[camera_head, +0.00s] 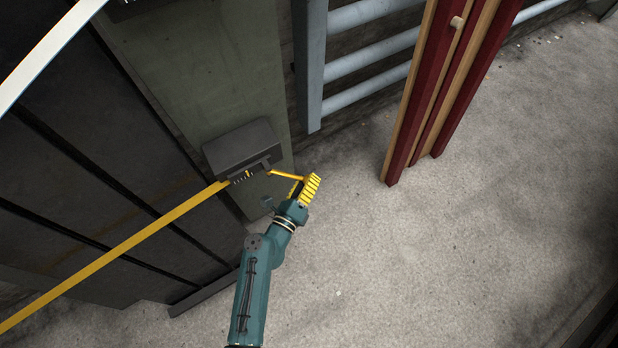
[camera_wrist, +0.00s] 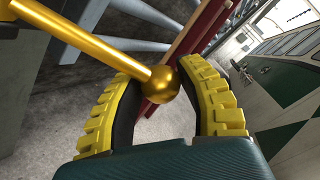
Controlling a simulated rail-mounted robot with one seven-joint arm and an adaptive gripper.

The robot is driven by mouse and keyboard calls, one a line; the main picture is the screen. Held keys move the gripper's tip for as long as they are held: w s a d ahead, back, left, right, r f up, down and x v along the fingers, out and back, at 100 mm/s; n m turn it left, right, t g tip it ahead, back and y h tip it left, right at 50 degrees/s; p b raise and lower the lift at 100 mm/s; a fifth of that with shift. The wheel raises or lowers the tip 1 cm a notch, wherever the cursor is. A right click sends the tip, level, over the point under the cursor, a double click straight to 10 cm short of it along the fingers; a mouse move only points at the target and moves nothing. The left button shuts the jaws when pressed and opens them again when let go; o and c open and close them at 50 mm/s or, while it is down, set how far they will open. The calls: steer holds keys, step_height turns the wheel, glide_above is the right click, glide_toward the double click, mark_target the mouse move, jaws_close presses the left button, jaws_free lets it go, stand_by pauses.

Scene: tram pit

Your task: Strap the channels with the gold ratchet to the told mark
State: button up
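The gold ratchet (camera_head: 240,178) sits at the lower edge of a dark grey box, with a gold strap (camera_head: 128,246) running from it to the lower left. Its gold lever (camera_head: 285,174) sticks out to the right toward my gripper (camera_head: 307,187). In the wrist view the lever (camera_wrist: 95,45) enters from the upper left and ends in a ball knob (camera_wrist: 165,84). The knob lies between the two yellow, black-lined fingertips of my gripper (camera_wrist: 165,72), overlapping both in the picture. I cannot tell whether both fingers press on it. No mark on the ratchet is readable.
The grey box (camera_head: 240,147) is on a grey-green post (camera_head: 205,70) beside stacked dark channels (camera_head: 75,175). Blue-grey rails (camera_head: 368,55) stand behind. Red and wood-coloured posts (camera_head: 440,95) stand to the right of my gripper. The concrete floor (camera_head: 450,255) at right is clear.

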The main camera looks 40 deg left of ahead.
steer(key=o, duration=0.4)
steer(key=v, duration=1.2)
